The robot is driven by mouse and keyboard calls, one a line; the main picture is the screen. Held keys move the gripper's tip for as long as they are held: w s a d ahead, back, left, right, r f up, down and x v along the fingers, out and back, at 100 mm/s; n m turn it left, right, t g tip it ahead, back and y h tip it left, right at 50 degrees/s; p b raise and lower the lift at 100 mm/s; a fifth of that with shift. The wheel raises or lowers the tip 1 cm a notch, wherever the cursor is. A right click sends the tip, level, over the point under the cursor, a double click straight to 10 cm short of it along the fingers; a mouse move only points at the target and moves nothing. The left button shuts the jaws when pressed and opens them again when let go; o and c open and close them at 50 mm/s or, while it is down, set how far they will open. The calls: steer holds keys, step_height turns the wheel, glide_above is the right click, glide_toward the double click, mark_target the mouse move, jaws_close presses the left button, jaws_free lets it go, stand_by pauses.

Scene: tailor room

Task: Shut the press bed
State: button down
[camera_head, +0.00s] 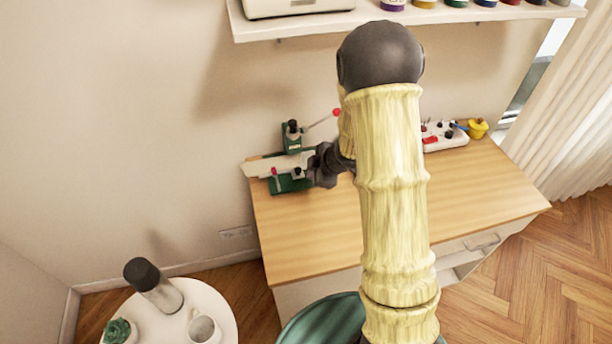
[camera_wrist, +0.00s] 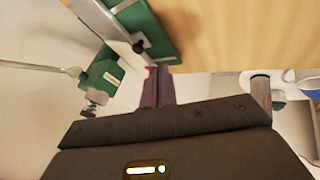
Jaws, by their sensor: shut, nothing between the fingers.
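The press stands at the left end of the wooden desk. Its green upright body (camera_head: 292,140) carries a lever with a red ball (camera_head: 336,112). Its green bed (camera_head: 291,186), with a pink knob (camera_head: 274,172), lies in front of the upright, near a pale flat board. My gripper (camera_head: 318,164) is just right of the bed, partly hidden by my arm. In the wrist view, my gripper's fingers (camera_wrist: 154,72) are together and empty, close to the green bed plate (camera_wrist: 152,32) and the upright (camera_wrist: 101,78). I cannot tell whether they touch the bed.
A white tray (camera_head: 446,141) with small items and a yellow pot (camera_head: 477,128) stand at the desk's back right. A shelf (camera_head: 300,27) hangs above. A round white table (camera_head: 215,310) with a dark-capped bottle (camera_head: 152,284) is lower left. The desk's middle front (camera_head: 315,235) is clear.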

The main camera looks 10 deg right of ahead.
steer(key=shift+v, duration=1.55)
steer(key=s+d+r+m+h, duration=0.4)
steer(key=s+r+m, duration=0.2)
steer(key=r+m, duration=0.15)
steer(key=s+a+r+m+g, duration=0.2)
steer(key=s+m, duration=0.6)
steer(key=s, duration=0.5)
steer(key=shift+m+g, duration=0.35)
steer(key=shift+g, duration=0.05)
steer(key=shift+a, duration=0.15)
